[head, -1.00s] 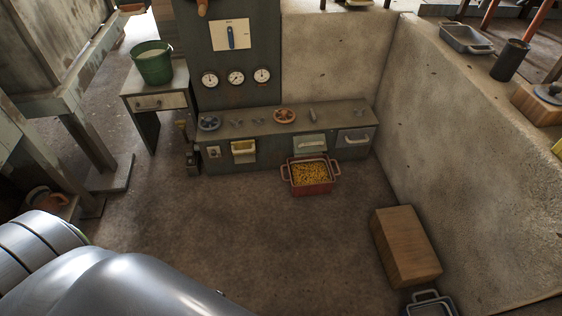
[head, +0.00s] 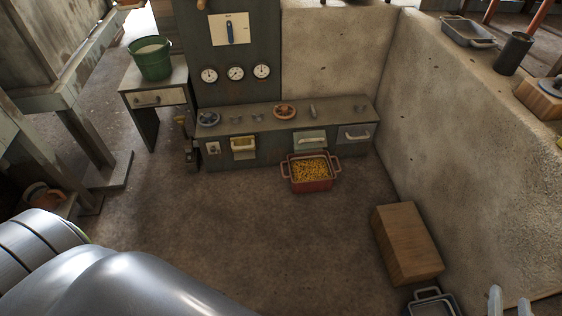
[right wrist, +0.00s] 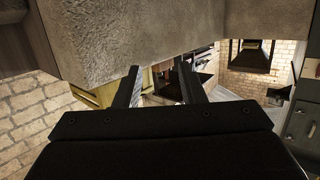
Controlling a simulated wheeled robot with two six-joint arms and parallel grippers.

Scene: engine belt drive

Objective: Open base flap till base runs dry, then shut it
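A low grey-green console (head: 270,160) stands against the back wall. Its front carries a flap with a yellow handle (head: 243,145), a pale green flap (head: 310,138) and a grey flap with a light handle (head: 357,134). I cannot tell which is the base flap, or whether anything flows. A red two-handled tub (head: 311,185) full of yellow grains sits on the floor below the pale green flap. My left gripper is out of view.
A wooden block (head: 407,243) and a dark tray (head: 433,303) lie at the right, by the concrete wall (head: 460,140). A green bucket (head: 151,60) stands on a small table at the left.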

